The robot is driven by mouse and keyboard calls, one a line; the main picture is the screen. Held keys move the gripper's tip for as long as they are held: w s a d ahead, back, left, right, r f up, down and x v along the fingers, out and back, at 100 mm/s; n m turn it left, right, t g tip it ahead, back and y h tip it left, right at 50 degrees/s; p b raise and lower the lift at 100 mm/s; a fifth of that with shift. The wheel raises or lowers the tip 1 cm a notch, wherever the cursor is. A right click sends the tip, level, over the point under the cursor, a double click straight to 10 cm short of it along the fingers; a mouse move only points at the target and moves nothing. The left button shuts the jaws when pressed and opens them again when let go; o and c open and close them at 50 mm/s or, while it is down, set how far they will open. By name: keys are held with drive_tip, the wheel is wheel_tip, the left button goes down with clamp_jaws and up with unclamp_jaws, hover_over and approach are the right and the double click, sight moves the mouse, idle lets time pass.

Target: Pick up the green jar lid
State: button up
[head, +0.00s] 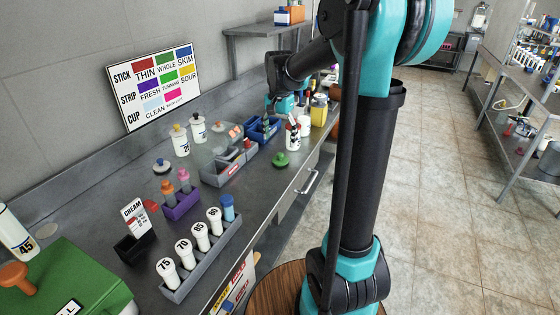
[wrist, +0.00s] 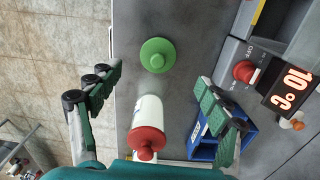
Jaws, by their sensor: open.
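In the wrist view the green lid (wrist: 157,55) is a round disc with a knob, ahead of the fingers and touching nothing but the counter. My gripper (wrist: 158,105) is open and empty, its two green-padded fingers spread wide on either side. A white bottle with a red top (wrist: 147,130) stands between the fingers, nearer to the camera than the lid. In the head view my gripper is seen small above the counter, its fingers partly hidden.
A blue bin (wrist: 228,140) sits by the right finger. A device with a red knob and a 10 °C display (wrist: 290,85) stands at right in the wrist view. Purple (head: 182,205) and grey racks (head: 205,258) hold items nearer the front. Bare counter surrounds the lid.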

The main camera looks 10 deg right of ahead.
sight(280, 154)
drive_tip(key=shift+d+f, duration=0.15)
drive_tip(key=shift+f, duration=3.45)
drive_tip(key=c, duration=1)
drive_tip(key=shift+c, duration=0.2)
drive_tip(key=shift+r, duration=0.1)
